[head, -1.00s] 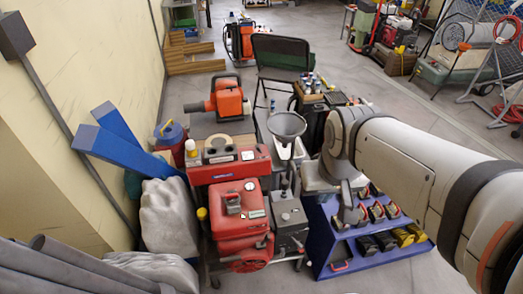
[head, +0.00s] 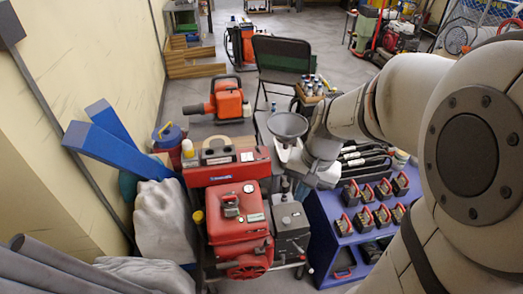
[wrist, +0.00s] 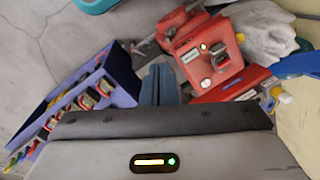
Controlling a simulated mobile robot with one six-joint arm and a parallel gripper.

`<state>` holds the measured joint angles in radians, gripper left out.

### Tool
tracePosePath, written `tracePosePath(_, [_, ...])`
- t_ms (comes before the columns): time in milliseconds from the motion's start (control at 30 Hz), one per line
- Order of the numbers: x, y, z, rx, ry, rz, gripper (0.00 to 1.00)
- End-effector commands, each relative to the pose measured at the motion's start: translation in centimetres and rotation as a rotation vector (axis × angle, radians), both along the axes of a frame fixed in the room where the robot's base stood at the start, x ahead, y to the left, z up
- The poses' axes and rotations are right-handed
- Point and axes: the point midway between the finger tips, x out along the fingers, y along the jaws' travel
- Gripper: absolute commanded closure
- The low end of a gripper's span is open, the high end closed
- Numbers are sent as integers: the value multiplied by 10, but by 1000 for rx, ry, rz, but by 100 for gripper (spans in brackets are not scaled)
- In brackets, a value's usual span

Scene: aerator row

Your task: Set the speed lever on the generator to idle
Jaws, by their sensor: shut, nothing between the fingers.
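The red generator (head: 226,222) stands low at the centre left of the head view, with a dark grey box (head: 291,222) at its right side. It also shows in the wrist view (wrist: 197,68), upper right. A small dark fitting (head: 285,187) stands up above the grey box; I cannot tell if it is the speed lever. No lever marking can be read. My gripper is shut and empty; its blue-grey fingers (wrist: 160,84) point towards the space beside the generator in the wrist view. In the head view my wrist is right of the grey box and the fingertips cannot be made out.
A blue shelf (head: 325,238) with several red-handled items stands to the right. A grey funnel (head: 287,124) is behind the generator, close to my wrist. An orange machine (head: 229,101) is farther back. Blue beams (head: 110,150) and grey sacks (head: 163,222) crowd the left.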

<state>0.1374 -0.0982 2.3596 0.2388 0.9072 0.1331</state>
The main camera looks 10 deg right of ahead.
Motion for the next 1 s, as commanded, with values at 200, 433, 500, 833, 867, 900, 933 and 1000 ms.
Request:
tracePosePath(200, [43, -21, -108, 158, 182, -323, 100])
tracePosePath(433, [76, -48, -218, 309, 359, -665, 100])
tracePosePath(500, [82, -56, -249, 347, 405, -756, 100])
tracePosePath(833, [92, -75, -322, 439, 517, -984, 100])
tracePosePath(867, [92, -75, -323, 442, 519, -988, 100])
tracePosePath(900, [93, -75, -324, 443, 521, -992, 100])
tracePosePath(933, [93, -75, -324, 443, 521, -993, 100])
tracePosePath(1000, [93, -76, -323, 443, 521, -993, 100])
